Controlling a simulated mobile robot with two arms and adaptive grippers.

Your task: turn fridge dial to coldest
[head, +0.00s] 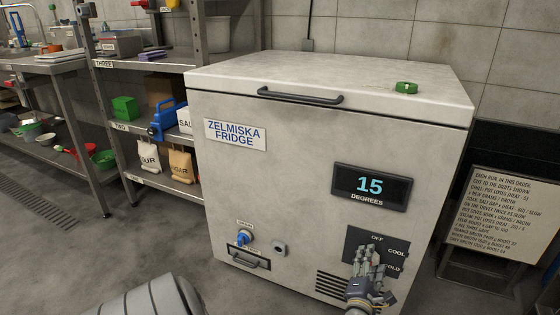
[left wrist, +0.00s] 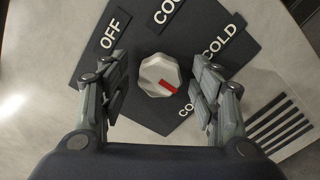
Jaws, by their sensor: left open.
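The white chest fridge (head: 300,150) is labelled ZELMISKA FRIDGE, and its display (head: 371,187) reads 15 DEGREES. My left gripper (head: 368,262) is in front of this panel and hides the dial there. In the left wrist view, the pale faceted dial (left wrist: 158,72) has a red mark pointing to the lower right. My open left gripper (left wrist: 163,88) has a finger on each side of the dial, apart from it. My right gripper is not in view.
A green round object (head: 406,88) sits on the fridge lid. A blue valve (head: 245,238) and a drawer handle (head: 249,257) are at the lower left front. A sign board (head: 503,222) stands at the right. Shelves (head: 150,65) stand at the left.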

